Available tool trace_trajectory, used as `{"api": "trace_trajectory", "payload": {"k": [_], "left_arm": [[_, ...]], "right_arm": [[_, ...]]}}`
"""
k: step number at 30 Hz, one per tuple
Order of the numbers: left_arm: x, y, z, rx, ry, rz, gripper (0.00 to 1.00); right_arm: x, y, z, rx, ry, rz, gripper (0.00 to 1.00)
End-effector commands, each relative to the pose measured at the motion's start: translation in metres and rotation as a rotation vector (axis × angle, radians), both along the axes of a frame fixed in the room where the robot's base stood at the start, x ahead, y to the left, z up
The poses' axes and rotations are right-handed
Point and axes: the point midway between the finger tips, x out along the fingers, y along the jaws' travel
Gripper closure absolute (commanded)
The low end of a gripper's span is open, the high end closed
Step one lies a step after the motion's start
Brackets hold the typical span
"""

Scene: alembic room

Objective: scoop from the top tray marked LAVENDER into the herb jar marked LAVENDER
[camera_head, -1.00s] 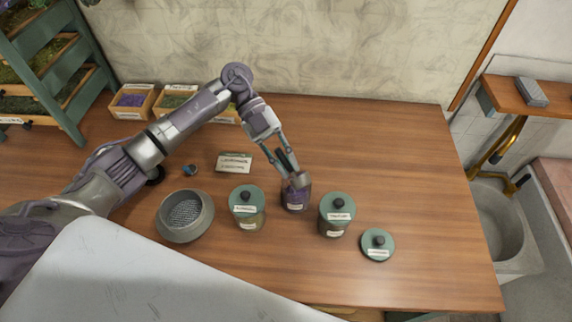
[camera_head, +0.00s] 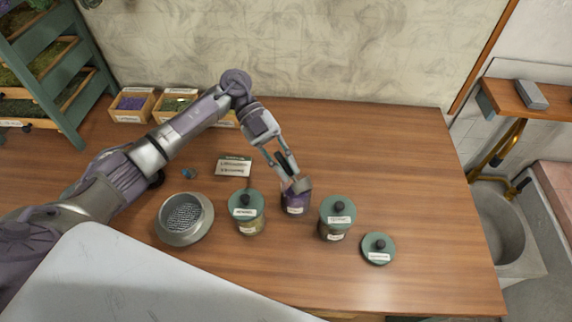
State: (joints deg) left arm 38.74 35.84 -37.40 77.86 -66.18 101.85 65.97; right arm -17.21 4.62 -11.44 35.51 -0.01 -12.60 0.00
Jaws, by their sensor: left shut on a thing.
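The open herb jar (camera_head: 295,205) with purple contents stands in the middle of the table, between two lidded jars; its label is too small to read. My left gripper (camera_head: 287,168) is shut on a scoop (camera_head: 301,185). The scoop's metal head is tilted at the jar's mouth and hides part of the opening; I cannot tell if it touches the rim. A green lid with a black knob (camera_head: 378,249) lies on the table to the right. A wooden tray with purple herb (camera_head: 131,103) sits at the back left. My right gripper is not in view.
Lidded jars stand left (camera_head: 247,212) and right (camera_head: 336,218) of the open jar. A grey sieve bowl (camera_head: 184,218) and a small card (camera_head: 233,166) are to the left. A green rack of trays (camera_head: 62,90) stands far left. The table's right side is clear.

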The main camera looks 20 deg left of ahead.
Motion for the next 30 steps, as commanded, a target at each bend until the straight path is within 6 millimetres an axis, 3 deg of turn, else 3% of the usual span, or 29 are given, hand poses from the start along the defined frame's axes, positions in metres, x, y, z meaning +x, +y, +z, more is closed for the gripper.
{"api": "trace_trajectory", "payload": {"k": [10, 20, 30], "left_arm": [[0.000, 0.000, 0.001, 0.000, 0.000, 0.000, 1.00], [0.000, 0.000, 0.014, 0.002, -0.001, 0.000, 1.00], [-0.001, 0.000, 0.025, 0.228, -0.188, -0.004, 1.00]], "right_arm": [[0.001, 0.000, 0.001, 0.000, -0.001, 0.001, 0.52], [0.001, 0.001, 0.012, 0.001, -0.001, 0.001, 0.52], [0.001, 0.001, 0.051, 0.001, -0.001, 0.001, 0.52]]}}
